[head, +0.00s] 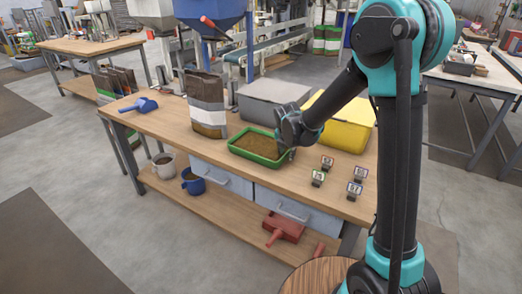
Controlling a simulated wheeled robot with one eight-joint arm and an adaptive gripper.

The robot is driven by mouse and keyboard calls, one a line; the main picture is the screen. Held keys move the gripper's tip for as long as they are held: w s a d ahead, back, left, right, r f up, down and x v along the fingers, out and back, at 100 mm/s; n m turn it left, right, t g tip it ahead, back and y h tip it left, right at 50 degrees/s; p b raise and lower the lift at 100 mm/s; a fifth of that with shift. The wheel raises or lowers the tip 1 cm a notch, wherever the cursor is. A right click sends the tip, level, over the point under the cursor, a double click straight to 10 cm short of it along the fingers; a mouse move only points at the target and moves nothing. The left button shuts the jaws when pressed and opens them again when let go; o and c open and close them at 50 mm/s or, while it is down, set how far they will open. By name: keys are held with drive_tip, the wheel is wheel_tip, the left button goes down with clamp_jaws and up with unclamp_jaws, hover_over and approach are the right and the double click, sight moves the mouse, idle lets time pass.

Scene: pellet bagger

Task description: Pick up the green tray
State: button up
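The green tray (249,157) sits on the wooden workbench in the head view, near the middle of the picture. It is filled with brown pellets. My gripper (290,140) is at the tray's right end, right over or against its rim. The fingers are dark, small and partly overlapped by the wrist, so I cannot tell whether they are open or closed on the rim. The tray appears to rest flat on the bench.
A grey box (272,97) and a yellow box (345,134) stand behind the tray. A paper bag (207,118) stands to its left, with a blue scoop (140,105) farther left. Several small numbered tags (354,190) stand to the right. The bench's front edge is close to the tray.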

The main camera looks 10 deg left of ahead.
drive_tip(key=shift+w+f, duration=0.15)
drive_tip(key=shift+f, duration=0.2)
clamp_jaws()
drive_tip(key=shift+r, duration=0.2)
